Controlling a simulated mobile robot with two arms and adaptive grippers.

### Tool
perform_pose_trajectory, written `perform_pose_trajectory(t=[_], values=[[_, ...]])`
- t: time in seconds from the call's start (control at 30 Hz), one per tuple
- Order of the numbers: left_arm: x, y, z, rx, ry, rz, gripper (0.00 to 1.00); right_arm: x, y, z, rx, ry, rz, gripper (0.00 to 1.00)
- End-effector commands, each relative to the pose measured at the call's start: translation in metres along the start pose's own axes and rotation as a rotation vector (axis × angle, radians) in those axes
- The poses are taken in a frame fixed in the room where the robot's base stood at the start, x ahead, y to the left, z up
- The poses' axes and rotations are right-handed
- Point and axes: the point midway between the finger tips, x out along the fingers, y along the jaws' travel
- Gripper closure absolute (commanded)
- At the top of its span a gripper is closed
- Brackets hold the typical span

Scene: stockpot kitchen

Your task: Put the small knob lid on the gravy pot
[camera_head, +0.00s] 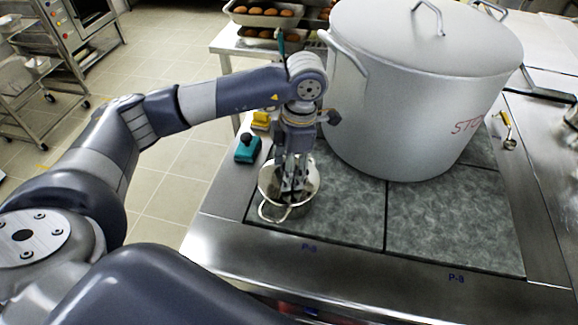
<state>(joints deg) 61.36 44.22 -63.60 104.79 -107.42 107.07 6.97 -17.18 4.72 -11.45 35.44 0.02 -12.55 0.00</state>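A small shiny metal pot (312,188) with a loop handle stands on the near left stone-patterned plate, close to the counter's left edge. I take it to be the gravy pot. My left gripper (290,194) points straight down over it, its fingertips overlapping the pot's round top. The fingers hide the middle, so I cannot tell whether the small knob lid is there or between the fingers. I see no small knob lid elsewhere. My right gripper is not in view.
A large lidded stockpot (410,115) with red lettering stands just behind and right of the small pot. A teal item with a black knob (247,149) and a yellow item (261,121) lie left of it. The front right plate (450,225) is clear.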

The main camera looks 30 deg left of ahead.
Motion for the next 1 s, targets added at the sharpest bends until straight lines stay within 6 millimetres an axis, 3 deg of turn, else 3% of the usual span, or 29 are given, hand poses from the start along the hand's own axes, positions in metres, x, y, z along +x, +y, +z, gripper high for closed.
perform_pose_trajectory(t=[0.17, 0.4, 0.6, 1.0], values=[[-0.019, 0.001, 0.001, -0.001, -0.004, 0.003, 0.46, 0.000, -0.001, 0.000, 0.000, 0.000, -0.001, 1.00], [-0.074, 0.001, 0.001, 0.001, -0.006, 0.004, 0.46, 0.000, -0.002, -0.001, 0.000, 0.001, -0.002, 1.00], [-0.103, 0.001, 0.001, 0.000, -0.004, 0.004, 0.46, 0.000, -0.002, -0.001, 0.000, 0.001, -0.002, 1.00], [-0.120, 0.000, 0.000, 0.000, -0.001, 0.000, 0.46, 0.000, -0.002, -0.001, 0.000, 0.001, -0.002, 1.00]])
